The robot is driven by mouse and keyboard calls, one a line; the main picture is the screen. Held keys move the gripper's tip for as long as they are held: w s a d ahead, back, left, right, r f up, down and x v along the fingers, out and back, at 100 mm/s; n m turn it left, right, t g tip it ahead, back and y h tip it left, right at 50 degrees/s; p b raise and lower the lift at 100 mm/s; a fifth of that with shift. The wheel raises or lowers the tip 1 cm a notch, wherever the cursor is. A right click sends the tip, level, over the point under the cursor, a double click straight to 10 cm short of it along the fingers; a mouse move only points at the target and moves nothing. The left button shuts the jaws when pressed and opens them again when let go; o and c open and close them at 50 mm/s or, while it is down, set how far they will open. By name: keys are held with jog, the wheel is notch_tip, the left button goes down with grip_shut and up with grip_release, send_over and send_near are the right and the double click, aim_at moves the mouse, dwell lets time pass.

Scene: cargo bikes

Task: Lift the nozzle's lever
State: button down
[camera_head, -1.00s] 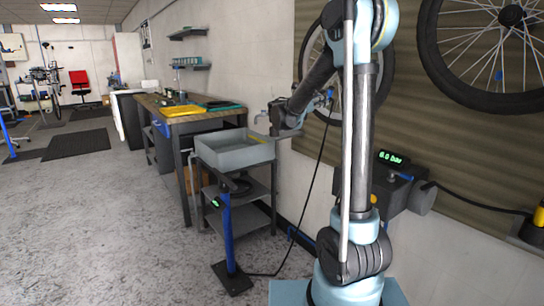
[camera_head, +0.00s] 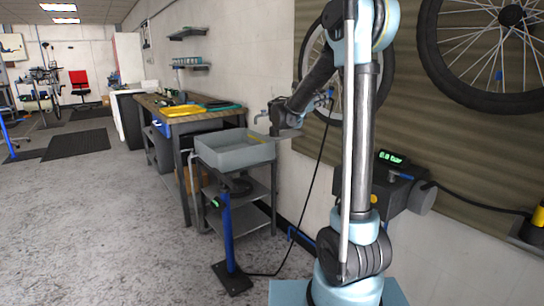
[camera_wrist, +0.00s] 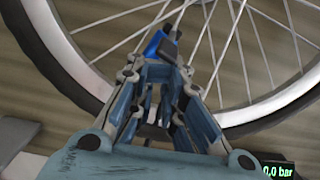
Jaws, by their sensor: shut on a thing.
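The nozzle is a small blue and black piece at the rim of a wall-hung wheel (camera_head: 302,60). In the wrist view the blue nozzle (camera_wrist: 154,44) shows just beyond my fingertips, and in the head view it is a tiny blue spot (camera_head: 329,96). My gripper (camera_wrist: 158,68) reaches toward the wall with its fingers closed together at the nozzle, shut on a dark part that looks like its lever. The fingers hide most of that part, so I cannot tell the lever's exact angle. The tyre valve is also hidden.
A black hose (camera_head: 319,152) hangs from the nozzle to the blue floor pump (camera_head: 228,225). A box with a green pressure display (camera_head: 391,158) is on the wall; it reads 0.0 bar in the wrist view. A grey tray (camera_head: 232,155) tops a cart. Open floor lies left.

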jog(key=shift+r, duration=1.3)
jog(key=v, duration=0.9)
dwell(0.4)
